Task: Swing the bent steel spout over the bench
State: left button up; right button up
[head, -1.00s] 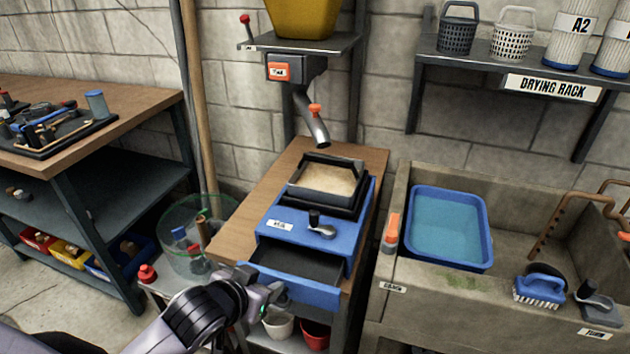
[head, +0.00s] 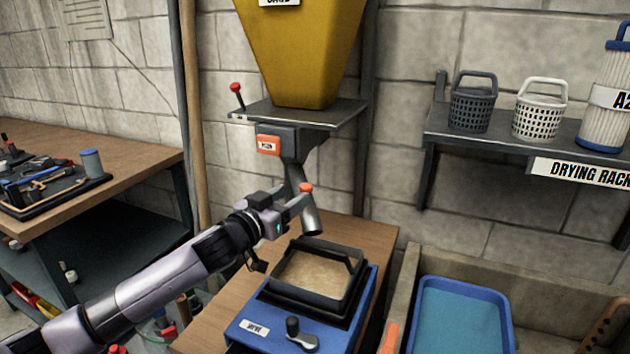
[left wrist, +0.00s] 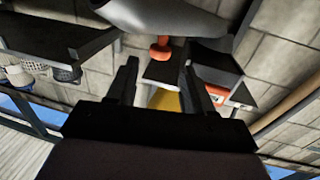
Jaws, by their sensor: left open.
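The bent steel spout (head: 311,218) hangs under the yellow hopper (head: 300,50) and slants down to the right. Its open end is above the back of the black-framed sand tray on the bench (head: 357,232). An orange knob (head: 306,188) sits on the spout. My left gripper (head: 291,198) is open beside the spout, close to the knob. In the left wrist view the spout (left wrist: 165,17) crosses the top, and the knob (left wrist: 159,49) shows between and beyond the open fingers (left wrist: 161,68). I cannot tell whether a finger touches it. My right gripper is out of view.
An orange-labelled box (head: 268,144) and a shelf with a red-knobbed lever (head: 236,92) are above the gripper. The blue machine (head: 262,318) stands on the bench below. A sink with a blue basin (head: 462,312) is to the right. A cluttered workbench (head: 125,165) is left.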

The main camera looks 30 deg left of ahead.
aim_at(302, 188)
pick_arm(q)
jog(key=shift+w+d+p, duration=0.2)
jog(key=shift+w+p, duration=0.05)
jog(key=shift+w, duration=1.4)
jog(key=shift+w+d+p, duration=0.2)
jog(key=shift+w, duration=1.4)
grip_shut()
